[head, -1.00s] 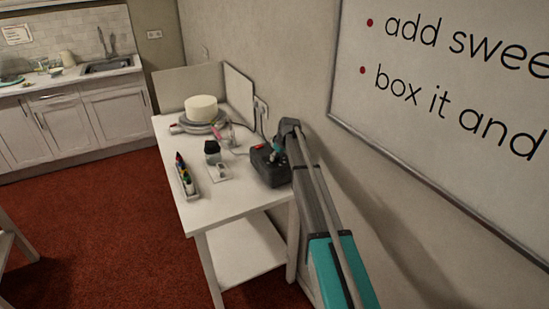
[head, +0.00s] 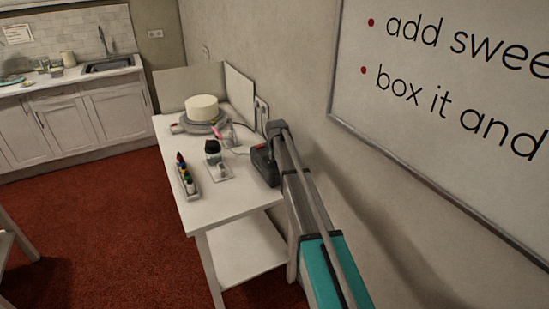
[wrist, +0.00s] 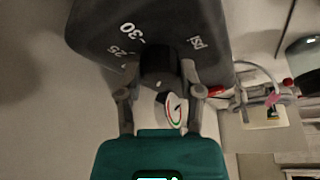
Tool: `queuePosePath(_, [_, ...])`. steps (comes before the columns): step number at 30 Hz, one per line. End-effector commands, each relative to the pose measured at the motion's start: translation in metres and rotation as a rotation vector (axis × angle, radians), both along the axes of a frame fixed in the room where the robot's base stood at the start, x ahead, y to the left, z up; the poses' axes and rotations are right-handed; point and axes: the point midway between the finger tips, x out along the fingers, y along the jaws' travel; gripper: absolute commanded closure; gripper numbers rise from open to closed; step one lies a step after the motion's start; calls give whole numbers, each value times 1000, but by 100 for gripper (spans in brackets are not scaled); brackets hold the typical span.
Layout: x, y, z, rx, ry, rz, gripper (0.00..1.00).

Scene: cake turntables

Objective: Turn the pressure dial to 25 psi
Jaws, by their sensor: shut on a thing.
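The dark grey compressor (head: 262,161) stands at the right edge of the white table, partly hidden by my arm in the head view. In the wrist view the compressor (wrist: 105,22) fills the top, with white "30" and "25" printed left of its black pressure dial (wrist: 157,58). My gripper (wrist: 160,76) has its fingers on both sides of the dial and is shut on it. A small light mark shows on the dial, but I cannot tell which number it points to.
On the white table (head: 212,212) are a cake (head: 202,107) on a turntable, a tray of coloured bottles (head: 187,180) and a dark-topped jar (head: 212,152). A wall (head: 300,60) with a whiteboard runs close along the right.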

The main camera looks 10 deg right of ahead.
Motion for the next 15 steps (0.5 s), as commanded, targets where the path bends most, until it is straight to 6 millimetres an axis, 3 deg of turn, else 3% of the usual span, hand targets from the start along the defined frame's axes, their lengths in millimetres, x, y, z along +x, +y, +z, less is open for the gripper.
queuePosePath(15, [1, 1, 0, -3, 4, -473, 100])
